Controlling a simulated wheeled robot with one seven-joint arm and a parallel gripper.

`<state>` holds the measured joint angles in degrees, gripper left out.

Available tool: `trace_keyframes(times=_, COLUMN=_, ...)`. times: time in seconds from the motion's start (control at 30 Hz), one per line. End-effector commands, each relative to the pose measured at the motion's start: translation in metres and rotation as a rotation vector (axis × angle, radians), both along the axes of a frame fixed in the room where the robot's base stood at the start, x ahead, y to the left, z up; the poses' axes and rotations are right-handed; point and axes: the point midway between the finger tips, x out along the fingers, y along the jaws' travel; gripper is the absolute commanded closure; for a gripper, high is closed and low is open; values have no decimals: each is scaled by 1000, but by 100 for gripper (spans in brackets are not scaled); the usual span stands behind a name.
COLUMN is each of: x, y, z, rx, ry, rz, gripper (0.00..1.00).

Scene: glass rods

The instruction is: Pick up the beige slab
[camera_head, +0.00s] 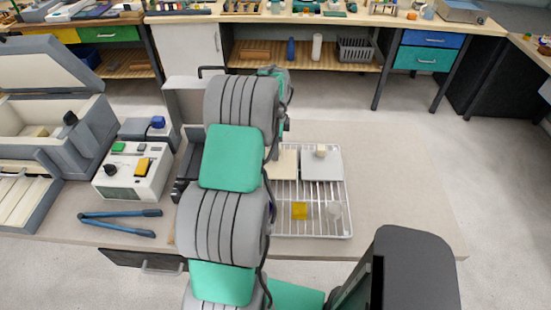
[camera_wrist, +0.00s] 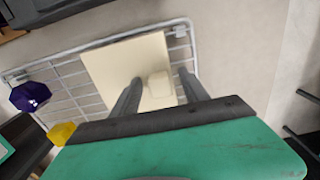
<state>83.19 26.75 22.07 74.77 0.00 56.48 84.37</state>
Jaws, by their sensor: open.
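The beige slab (camera_head: 286,164) lies on a white wire rack (camera_head: 345,190) on the bench, partly hidden by my arm in the head view. In the wrist view the beige slab (camera_wrist: 110,66) lies flat over the rack's wires, with a small cream block (camera_wrist: 159,85) showing against its face. My gripper (camera_wrist: 160,86) is open above it, its fingers to the left and right of the cream block in the picture. I cannot tell how high the fingertips are. My arm hides the gripper in the head view.
A pale grey slab (camera_head: 321,168) with a small block lies right of the beige one. A yellow block (camera_head: 299,211) and a clear piece (camera_head: 334,210) are nearer on the rack. A purple faceted piece (camera_wrist: 30,96) is at the rack's edge. The bench right of the rack is clear.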

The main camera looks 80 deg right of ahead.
Motion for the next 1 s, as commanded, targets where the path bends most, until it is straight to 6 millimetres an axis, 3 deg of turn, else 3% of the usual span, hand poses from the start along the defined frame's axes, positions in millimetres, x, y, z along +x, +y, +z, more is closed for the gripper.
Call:
trace_keyframes(times=0.17, x=1, y=0, z=-1, rx=-1, ry=0, rz=2, gripper=47)
trace_keyframes(times=0.8, x=2, y=0, z=0, rx=-1, ry=0, rz=4, gripper=99)
trace_keyframes(times=1.0, x=2, y=0, z=0, rx=-1, ry=0, rz=4, gripper=100)
